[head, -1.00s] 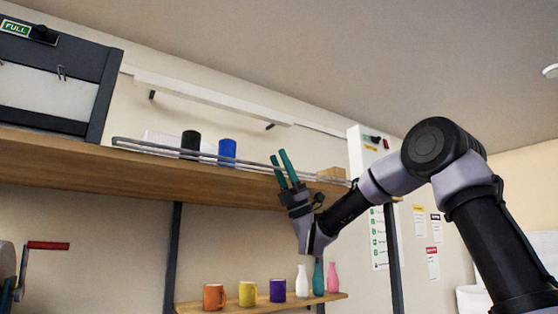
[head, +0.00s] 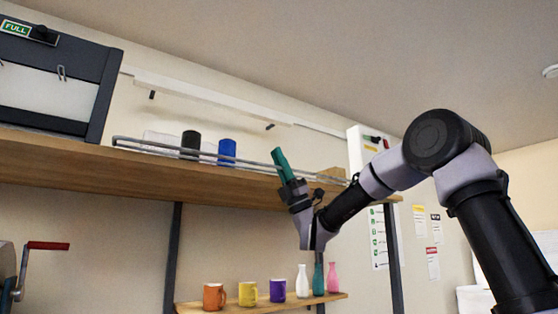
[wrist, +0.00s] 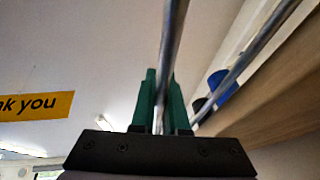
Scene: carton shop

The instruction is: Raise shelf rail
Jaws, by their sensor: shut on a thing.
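The shelf rail (head: 150,143) is a thin grey metal rail with two long bars along the front of the upper wooden shelf (head: 90,160). My gripper (head: 279,153), with green fingers, is at the right part of the rail, at the shelf's front edge. Its fingers are shut on a rail bar. In the wrist view, the bar (wrist: 173,30) runs between the green fingers (wrist: 162,78), and a second bar (wrist: 255,50) passes to the right, nearer the shelf. The fingers hide part of the rail.
A black cup (head: 190,140), a blue cup (head: 227,149) and a tan box (head: 331,173) stand behind the rail. A dark-framed machine (head: 55,80) is at left. Below, a small shelf (head: 255,306) holds mugs and vases. A white panel (head: 357,150) is at right.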

